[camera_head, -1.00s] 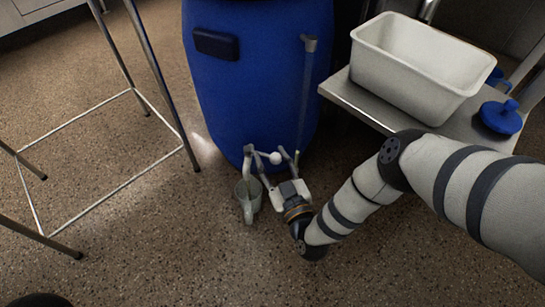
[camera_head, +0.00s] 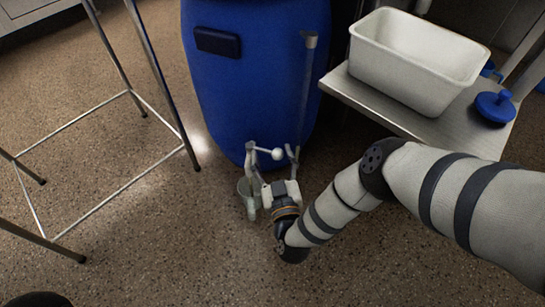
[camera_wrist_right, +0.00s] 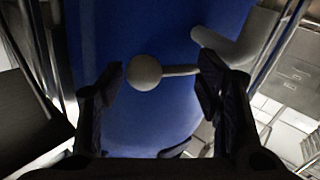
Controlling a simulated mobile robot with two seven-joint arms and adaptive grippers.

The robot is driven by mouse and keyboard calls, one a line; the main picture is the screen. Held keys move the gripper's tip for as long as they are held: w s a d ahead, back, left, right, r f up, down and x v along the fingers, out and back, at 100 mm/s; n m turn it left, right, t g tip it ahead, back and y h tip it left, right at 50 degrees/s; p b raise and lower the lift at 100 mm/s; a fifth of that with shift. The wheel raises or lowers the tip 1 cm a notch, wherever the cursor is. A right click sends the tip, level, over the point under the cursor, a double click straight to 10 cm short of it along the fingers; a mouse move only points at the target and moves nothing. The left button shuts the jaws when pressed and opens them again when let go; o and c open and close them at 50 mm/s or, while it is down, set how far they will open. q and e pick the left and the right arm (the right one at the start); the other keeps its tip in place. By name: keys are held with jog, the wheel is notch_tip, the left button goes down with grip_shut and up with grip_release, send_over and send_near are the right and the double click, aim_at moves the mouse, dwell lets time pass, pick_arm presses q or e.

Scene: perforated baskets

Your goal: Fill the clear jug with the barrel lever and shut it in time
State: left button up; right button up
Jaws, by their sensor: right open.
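The large blue barrel (camera_head: 250,75) stands upright at the centre back. Its lever ends in a pale ball knob (camera_head: 277,154) low on the barrel's front, beside the pale tap. The clear jug (camera_head: 246,190) is on the floor below the tap, partly hidden by my gripper; its contents cannot be made out. My right gripper (camera_head: 277,166) is open in front of the lever. In the right wrist view, the ball knob (camera_wrist_right: 144,73) and its thin rod show between the open fingers (camera_wrist_right: 158,85), with gaps on both sides. My left gripper is out of view.
A metal table (camera_head: 440,125) at the right bears a white bin (camera_head: 400,80) and a blue lid (camera_head: 494,105). A metal frame (camera_head: 170,110) stands on the left. A vertical tube (camera_head: 306,85) runs along the barrel's front. The speckled floor is clear in front.

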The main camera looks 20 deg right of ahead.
jog(key=v, duration=1.2)
jog(key=shift+c, duration=0.6)
